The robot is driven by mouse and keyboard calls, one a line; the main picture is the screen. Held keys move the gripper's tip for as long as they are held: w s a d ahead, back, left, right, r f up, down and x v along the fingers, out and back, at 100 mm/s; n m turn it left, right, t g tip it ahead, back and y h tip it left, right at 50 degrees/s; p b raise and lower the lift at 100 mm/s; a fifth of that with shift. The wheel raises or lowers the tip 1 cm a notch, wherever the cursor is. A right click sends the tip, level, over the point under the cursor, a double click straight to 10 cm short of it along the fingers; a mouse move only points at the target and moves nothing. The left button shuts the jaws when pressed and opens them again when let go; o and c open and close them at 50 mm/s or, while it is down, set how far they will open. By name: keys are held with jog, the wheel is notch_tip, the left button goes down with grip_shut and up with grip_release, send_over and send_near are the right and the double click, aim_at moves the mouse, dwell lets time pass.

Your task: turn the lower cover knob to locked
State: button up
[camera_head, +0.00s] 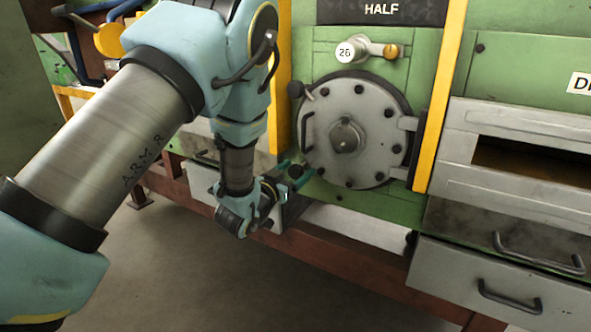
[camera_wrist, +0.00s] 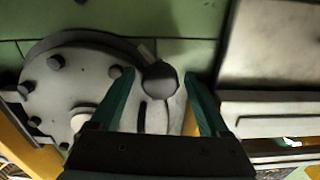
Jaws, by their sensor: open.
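The round grey bolted cover (camera_head: 368,128) sits on the green furnace front in the head view. The lower cover knob (camera_head: 296,171), small and dark, is at the cover's lower left edge, partly hidden by my gripper (camera_head: 292,177). In the wrist view the knob (camera_wrist: 160,81) is a dark ball in front of the cover's rim. My gripper's (camera_wrist: 159,74) two green fingers are open, one on each side of the knob. I cannot tell how deep the knob sits between the fingers.
An upper knob (camera_head: 296,89) sits at the cover's upper left. Yellow posts (camera_head: 440,95) flank the cover, with a hinge on its right. A numbered tag (camera_head: 346,51) is above. Drawers with handles (camera_head: 512,303) are at the lower right. The floor below is clear.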

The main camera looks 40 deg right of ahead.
grip_shut()
dwell(0.7)
